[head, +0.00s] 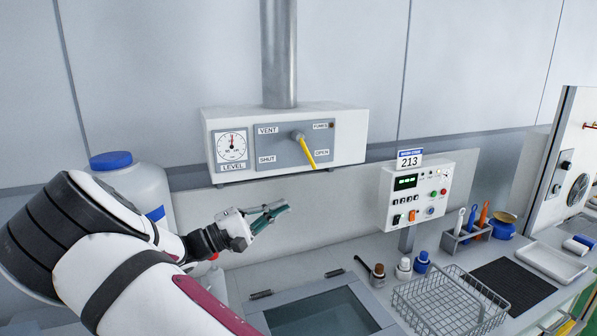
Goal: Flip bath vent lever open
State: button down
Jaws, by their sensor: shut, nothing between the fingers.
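The vent box (350,143) hangs on the back wall under a metal duct, with a grey panel marked VENT, SHUT and OPEN. Its yellow vent lever (306,152) pivots from a grey knob. The lever points down and slightly right, between the SHUT label at lower left and the OPEN label (322,153) at lower right, nearer OPEN. My gripper (277,211) is shut and empty. It is below and left of the lever, apart from it, with its fingers pointing right. The bath (330,316) with a glass-like lid is below at the bench front.
A round LEVEL gauge (232,147) is on the box's left side. A white jug with a blue cap (111,161) stands behind my arm. A control box numbered 213 (411,195), small bottles (403,268) and a wire basket (448,305) are to the right.

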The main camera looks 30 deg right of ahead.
jog(key=w+a+n+t+h, duration=0.1)
jog(key=w+a+t+h, duration=0.2)
jog(key=p, duration=0.3)
send_near(305, 151)
jog(key=d, duration=0.6)
jog(key=shift+w+d, duration=0.15)
jog(key=shift+d, duration=0.65)
jog(key=shift+d+r+n+h+p, duration=0.35)
jog(key=shift+d+h, duration=0.15)
jog(key=shift+d, duration=0.25)
